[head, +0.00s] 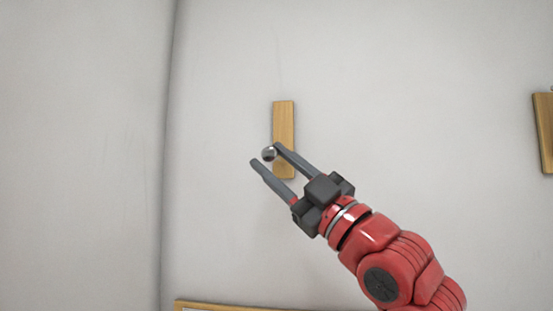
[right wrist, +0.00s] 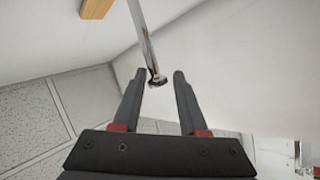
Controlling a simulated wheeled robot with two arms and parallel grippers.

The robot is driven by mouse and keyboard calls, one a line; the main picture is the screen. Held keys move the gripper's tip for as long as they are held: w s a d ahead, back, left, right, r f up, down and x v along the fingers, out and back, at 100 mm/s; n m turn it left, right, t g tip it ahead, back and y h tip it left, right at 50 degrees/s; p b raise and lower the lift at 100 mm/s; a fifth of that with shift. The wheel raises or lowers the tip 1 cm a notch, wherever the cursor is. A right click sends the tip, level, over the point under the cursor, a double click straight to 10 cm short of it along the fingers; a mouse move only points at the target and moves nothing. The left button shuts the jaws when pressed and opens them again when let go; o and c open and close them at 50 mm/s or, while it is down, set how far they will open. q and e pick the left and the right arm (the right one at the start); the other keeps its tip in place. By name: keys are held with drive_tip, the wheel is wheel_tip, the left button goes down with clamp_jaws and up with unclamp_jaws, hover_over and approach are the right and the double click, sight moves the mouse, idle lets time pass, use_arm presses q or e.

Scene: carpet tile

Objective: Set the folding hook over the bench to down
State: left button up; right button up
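The folding hook is a shiny metal rod (right wrist: 146,40) with a rounded end, coming out from a wooden backplate (head: 284,120) on the wall. In the head view its round metal end (head: 269,154) shows in front of the lower part of the plate. The plate also shows at the top of the right wrist view (right wrist: 97,8). My right gripper (head: 266,154) is open, with its fingertips on either side of the rod's end. In the right wrist view the rod's end lies between the fingers (right wrist: 160,74), with gaps visible. My left gripper is not in view.
Another wooden piece (head: 544,132) is on the wall at the right edge. A wooden edge (head: 220,306) shows at the bottom of the head view. The wall around the hook is bare, with a corner to the left.

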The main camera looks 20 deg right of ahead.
drive_tip(key=shift+s+r, duration=0.1)
drive_tip(key=shift+r, duration=0.25)
wheel_tip(320, 180, up, 3)
drive_tip(key=shift+f+b, duration=0.15)
drive_tip(key=shift+b, duration=0.6)
drive_tip(key=s+a+p, duration=0.1)
drive_tip(key=s+a, duration=0.1)
drive_tip(key=s, duration=0.5)
drive_tip(key=s+a+r+p, duration=0.1)
drive_tip(key=s+a, duration=0.2)
drive_tip(key=s, duration=0.4)
drive_tip(key=shift+s+a+r+p, duration=0.25)
drive_tip(key=shift+s+a+p, duration=0.1)
